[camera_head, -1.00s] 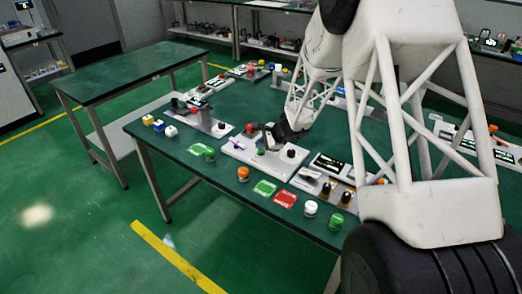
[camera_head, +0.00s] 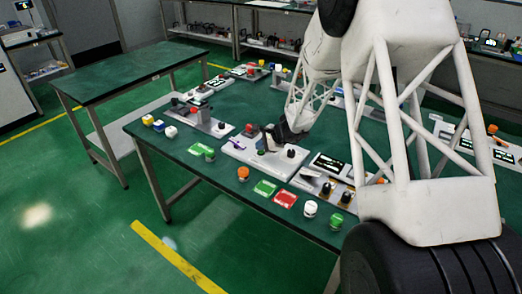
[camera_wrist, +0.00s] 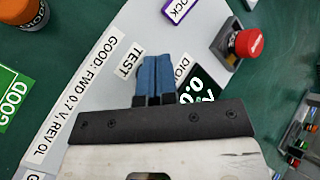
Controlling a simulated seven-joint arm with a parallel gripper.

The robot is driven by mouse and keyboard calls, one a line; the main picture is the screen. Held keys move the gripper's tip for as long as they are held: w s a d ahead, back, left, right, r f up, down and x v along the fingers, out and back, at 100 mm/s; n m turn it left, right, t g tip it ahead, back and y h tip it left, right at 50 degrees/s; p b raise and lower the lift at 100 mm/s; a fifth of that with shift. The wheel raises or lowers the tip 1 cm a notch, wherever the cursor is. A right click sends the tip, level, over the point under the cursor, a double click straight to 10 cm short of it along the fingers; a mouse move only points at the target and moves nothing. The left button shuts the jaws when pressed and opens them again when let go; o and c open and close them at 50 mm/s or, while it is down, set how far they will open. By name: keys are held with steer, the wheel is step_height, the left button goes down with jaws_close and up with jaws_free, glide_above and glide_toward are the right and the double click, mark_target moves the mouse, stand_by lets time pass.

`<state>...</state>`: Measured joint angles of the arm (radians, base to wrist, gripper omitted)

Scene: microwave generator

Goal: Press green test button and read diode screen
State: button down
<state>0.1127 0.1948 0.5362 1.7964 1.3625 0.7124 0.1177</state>
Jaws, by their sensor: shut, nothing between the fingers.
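My gripper (camera_wrist: 157,62) is shut and empty, its two blue fingertips side by side. In the wrist view they are over the light grey fixture panel (camera_wrist: 85,95), beside the TEST label (camera_wrist: 131,61). The green test button is not visible there; the fingers cover the spot beside the label. The dark diode screen (camera_wrist: 204,92) shows bright digits reading about "0.0" and part of a "V", partly cut off by the gripper body. I cannot tell whether the fingertips touch the panel. In the head view, my gripper (camera_head: 264,143) is low over the white fixture (camera_head: 240,150).
A red knob (camera_wrist: 248,43) stands on the fixture, right of the fingers. A purple-edged label (camera_wrist: 178,8) is above. A green GOOD card (camera_wrist: 12,97) and an orange-topped jar (camera_wrist: 22,12) are at left. A red card (camera_head: 285,199) lies on the green table.

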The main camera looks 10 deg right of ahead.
mark_target(261, 151)
steer(key=shift+f, duration=0.15)
stand_by(0.3)
steer(key=shift+r, duration=0.95)
steer(key=shift+r, duration=0.1)
steer(key=shift+r, duration=2.4)
